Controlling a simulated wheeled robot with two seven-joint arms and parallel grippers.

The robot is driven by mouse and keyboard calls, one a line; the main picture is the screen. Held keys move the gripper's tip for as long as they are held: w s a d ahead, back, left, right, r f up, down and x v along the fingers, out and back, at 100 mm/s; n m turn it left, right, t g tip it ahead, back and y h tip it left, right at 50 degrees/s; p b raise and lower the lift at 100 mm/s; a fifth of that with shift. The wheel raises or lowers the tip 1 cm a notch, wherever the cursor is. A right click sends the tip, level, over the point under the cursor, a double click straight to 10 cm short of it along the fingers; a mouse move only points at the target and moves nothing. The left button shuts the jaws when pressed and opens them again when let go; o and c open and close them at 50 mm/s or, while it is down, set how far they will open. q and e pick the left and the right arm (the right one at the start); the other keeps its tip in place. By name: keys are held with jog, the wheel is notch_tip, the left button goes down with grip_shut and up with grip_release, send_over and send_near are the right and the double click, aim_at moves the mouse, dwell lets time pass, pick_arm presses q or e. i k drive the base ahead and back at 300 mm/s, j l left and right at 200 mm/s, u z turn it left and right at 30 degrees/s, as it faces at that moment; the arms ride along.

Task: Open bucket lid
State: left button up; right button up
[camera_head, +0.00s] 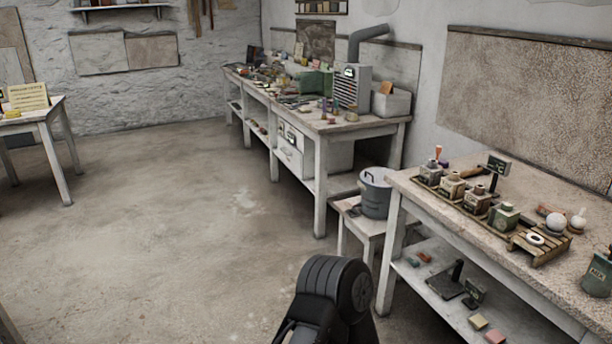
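A grey bucket (375,198) stands upright on a low white stool (364,226), between the long back bench and the right-hand table. A pale lid (378,177) with a dark handle appears to lie on top of the bucket; at this size I cannot tell whether it sits fully closed. A black link of my own arm shows at the bottom centre, well in front of the bucket and apart from it. Neither of my grippers is in view.
The long bench (318,122) is cluttered. A small table (37,116) stands far left. The floor (170,220) is clear at left and centre.

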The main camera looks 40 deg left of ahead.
aim_at(382, 174)
jog(key=u, duration=1.05)
jog(key=i+j+u, duration=0.35)
jog(key=i, duration=0.55)
jog(key=i+u, duration=0.4)
jog(key=i, duration=0.55)
jog(key=i+j+z, duration=0.1)
jog(key=i+z, duration=0.25)
jog(key=i, duration=0.15)
jog(key=i+j+z, duration=0.3)
jog(key=i, duration=0.15)
jog(key=i+j+z, duration=0.1)
jog(key=z, duration=0.3)
jog(key=i+j+z, duration=0.25)
jog(key=z, duration=0.2)
jog(key=i+j+z, duration=0.2)
jog(key=z, duration=0.2)
jog(key=i+j+z, duration=0.1)
jog(key=j+z, duration=0.2)
jog(key=z, duration=0.15)
jog(key=j+z, duration=0.8)
jog(key=j, duration=0.2)
jog(key=i, duration=0.05)
